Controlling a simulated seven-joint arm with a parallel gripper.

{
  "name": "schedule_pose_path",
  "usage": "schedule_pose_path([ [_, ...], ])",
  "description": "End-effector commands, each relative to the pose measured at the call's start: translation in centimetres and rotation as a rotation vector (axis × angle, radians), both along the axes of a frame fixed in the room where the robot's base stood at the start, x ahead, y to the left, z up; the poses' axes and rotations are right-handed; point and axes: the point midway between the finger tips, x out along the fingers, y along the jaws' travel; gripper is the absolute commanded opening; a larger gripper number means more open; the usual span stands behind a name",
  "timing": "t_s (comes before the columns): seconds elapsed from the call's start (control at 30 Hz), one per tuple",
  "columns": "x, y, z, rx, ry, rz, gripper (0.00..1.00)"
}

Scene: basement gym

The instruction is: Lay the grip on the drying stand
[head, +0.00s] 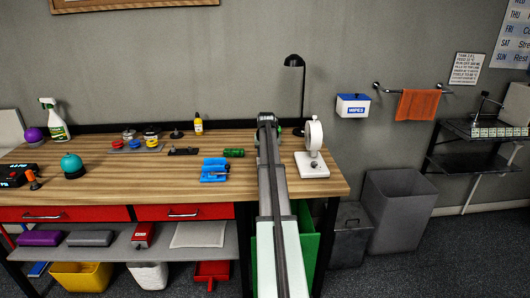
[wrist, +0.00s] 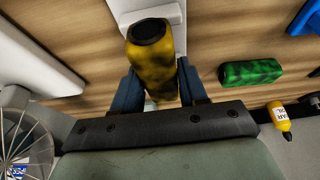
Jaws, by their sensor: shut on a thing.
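My gripper (wrist: 160,84) is shut on a yellow grip (wrist: 152,58) with dark mottling and a black end, seen in the wrist view. The grip sits between both fingers, its black end towards the top of the picture. A white piece (wrist: 178,14) lies behind the grip, on or over the wooden bench; it may be the drying stand, but most of it is hidden. I cannot tell whether the grip touches it. In the head view my arm hides the gripper and the held grip.
A similar green grip (head: 234,153) lies left of my arm on the bench (head: 130,178), near a blue holder (head: 213,172). A white dial gauge (head: 313,150) stands close on the right. A yellow bottle (head: 198,125) and a black lamp (head: 294,62) are at the back.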

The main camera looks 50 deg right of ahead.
Motion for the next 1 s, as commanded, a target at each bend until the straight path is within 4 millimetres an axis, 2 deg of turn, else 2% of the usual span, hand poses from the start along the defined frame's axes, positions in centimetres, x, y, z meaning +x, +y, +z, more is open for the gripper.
schedule_pose_path([
  [0.37, -0.02, 0.02, -0.93, 0.001, 0.001, 0.000, 0.11],
  [0.4, -0.01, 0.01, -0.88, 0.000, 0.000, 0.000, 0.46],
  [0.67, 0.00, 0.00, -0.87, 0.000, 0.000, 0.000, 0.71],
  [1.0, -0.10, 0.10, -0.56, 0.000, 0.000, 0.000, 0.72],
])
